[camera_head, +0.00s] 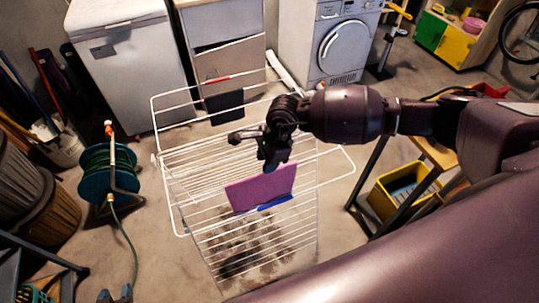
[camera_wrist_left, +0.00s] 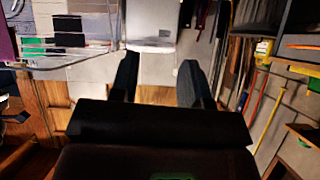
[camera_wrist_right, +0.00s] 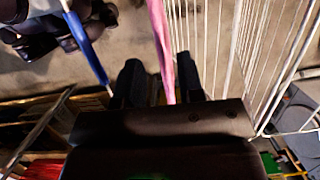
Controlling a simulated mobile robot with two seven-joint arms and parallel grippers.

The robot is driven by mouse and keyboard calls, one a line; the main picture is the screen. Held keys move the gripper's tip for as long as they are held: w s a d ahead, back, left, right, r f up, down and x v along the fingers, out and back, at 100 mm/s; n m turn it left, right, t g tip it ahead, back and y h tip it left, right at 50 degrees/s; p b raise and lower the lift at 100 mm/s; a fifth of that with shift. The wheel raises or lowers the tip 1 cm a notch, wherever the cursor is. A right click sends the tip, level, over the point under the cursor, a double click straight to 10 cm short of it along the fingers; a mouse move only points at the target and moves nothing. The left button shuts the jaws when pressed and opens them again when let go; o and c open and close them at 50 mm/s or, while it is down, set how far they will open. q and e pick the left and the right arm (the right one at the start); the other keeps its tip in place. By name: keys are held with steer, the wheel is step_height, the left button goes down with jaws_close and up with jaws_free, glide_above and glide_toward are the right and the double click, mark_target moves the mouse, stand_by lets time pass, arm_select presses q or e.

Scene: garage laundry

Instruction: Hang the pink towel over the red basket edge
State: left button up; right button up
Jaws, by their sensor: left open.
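The pink towel (camera_head: 262,188) hangs on the white drying rack (camera_head: 190,228) in the head view. My right gripper (camera_head: 274,163) is over its upper edge. In the right wrist view the towel (camera_wrist_right: 162,48) shows as a thin pink strip between the two spread fingers of my right gripper (camera_wrist_right: 162,85), with gaps beside it. My left gripper (camera_wrist_left: 158,82) is open and empty in the left wrist view; I cannot make it out in the head view. A red object (camera_head: 492,90), possibly the red basket, is partly hidden behind my right arm.
A blue item (camera_head: 275,202) is by the towel's lower edge, and a dark cloth (camera_head: 224,106) hangs at the rack's back. A yellow crate (camera_head: 378,203) stands under a wooden-topped table (camera_head: 436,153) at right. A hose reel (camera_head: 108,172) stands left of the rack.

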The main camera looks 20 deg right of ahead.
mark_target(262, 175)
arm_select(q)
steer(key=shift+w+f+b, duration=0.3)
steer(key=shift+f+b, duration=0.65)
steer(key=shift+b, duration=0.2)
steer(key=shift+w+f+b, duration=0.25)
steer(key=shift+f+b, duration=0.65)
steer(key=shift+b, duration=0.25)
arm_select(e)
steer(key=shift+x, duration=3.25)
steer(key=shift+c, duration=0.4)
jaws_close()
arm_select(q)
steer(key=shift+s+f, duration=0.15)
steer(key=shift+s, duration=0.15)
arm_select(e)
steer(key=shift+r, duration=0.1)
steer(key=shift+w+r+p, duration=0.15)
steer(key=shift+r+p, duration=1.5)
steer(key=shift+r, duration=0.95)
steer(key=shift+a+r+p, duration=0.1)
steer(key=shift+r+p, duration=0.95)
steer(key=shift+r, duration=0.9)
arm_select(q)
steer(key=r, duration=0.5)
steer(key=shift+w+r, duration=0.2)
steer(key=shift+r, duration=0.05)
